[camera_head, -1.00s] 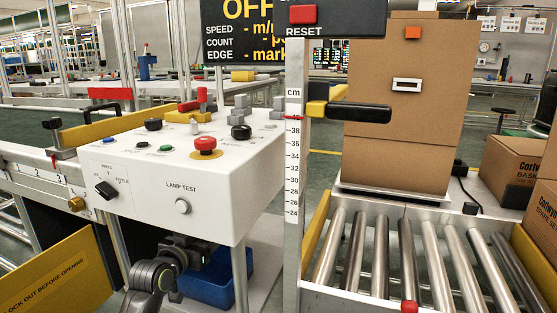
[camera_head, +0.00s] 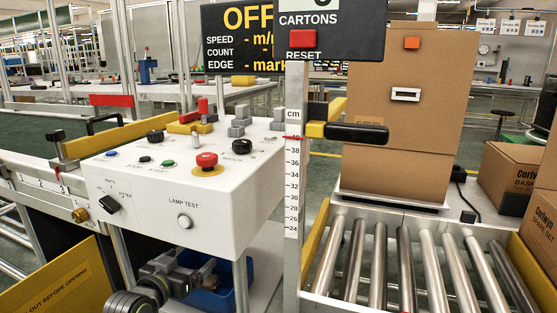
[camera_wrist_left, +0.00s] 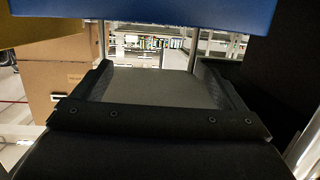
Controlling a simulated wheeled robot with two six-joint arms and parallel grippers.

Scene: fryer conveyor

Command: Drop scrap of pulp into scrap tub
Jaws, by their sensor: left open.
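A blue tub (camera_head: 212,298) sits low behind and beneath the white control box, partly hidden by my left arm and the box. My left gripper (camera_head: 202,273) is under the box, in front of and overlapping the tub in the head view. A blue surface (camera_wrist_left: 150,12) crosses the top of that view, seemingly the tub. I see no scrap of pulp in any view. My right gripper is out of view.
The white control box (camera_head: 150,185) with knobs and a red stop button (camera_head: 206,161) overhangs the left arm. A roller conveyor (camera_head: 405,262) and a large carton (camera_head: 405,110) are on the right. A yellow guard panel (camera_head: 60,285) stands at lower left.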

